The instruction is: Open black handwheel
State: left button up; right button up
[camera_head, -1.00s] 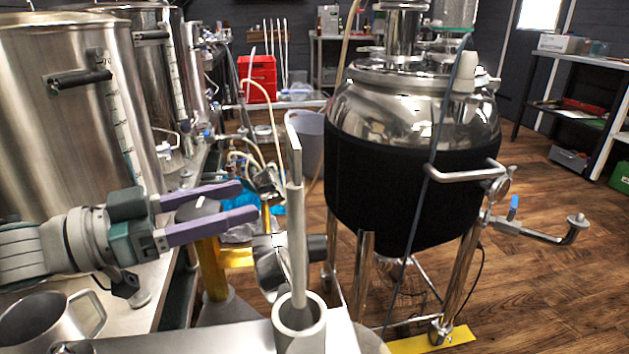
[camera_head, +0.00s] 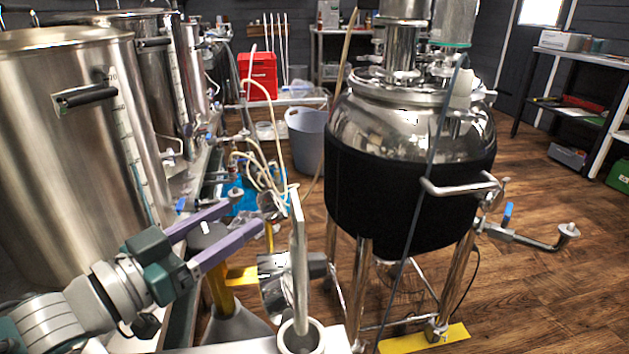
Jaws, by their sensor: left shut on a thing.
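My left gripper (camera_head: 251,213) reaches in from the lower left, its two purple fingers pointing up and to the right. Between the fingers is a small dark round part with a pale centre, which looks like the black handwheel (camera_head: 207,231). It sits above a yellow post (camera_head: 222,292) with a grey cone-shaped foot. The fingers stand apart with this part between them, and the gripper is shut on it. The fingers hide part of its rim, so its turned position cannot be told. My right gripper is not in view.
Steel kettles (camera_head: 72,150) stand close on the left. A steel tank with a black jacket (camera_head: 405,200) stands on legs at the right. An upright pale bar (camera_head: 299,255) and a black-and-silver fitting (camera_head: 275,282) are right of the gripper. Wooden floor is free at the far right.

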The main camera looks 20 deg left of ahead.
pick_arm(q)
jog(key=o, duration=1.3)
jog(key=shift+o, duration=0.2)
jog(key=shift+r, duration=0.1)
notch_tip(320, 180, up, 20)
jog(key=p, duration=0.8)
jog(key=shift+p, duration=0.4)
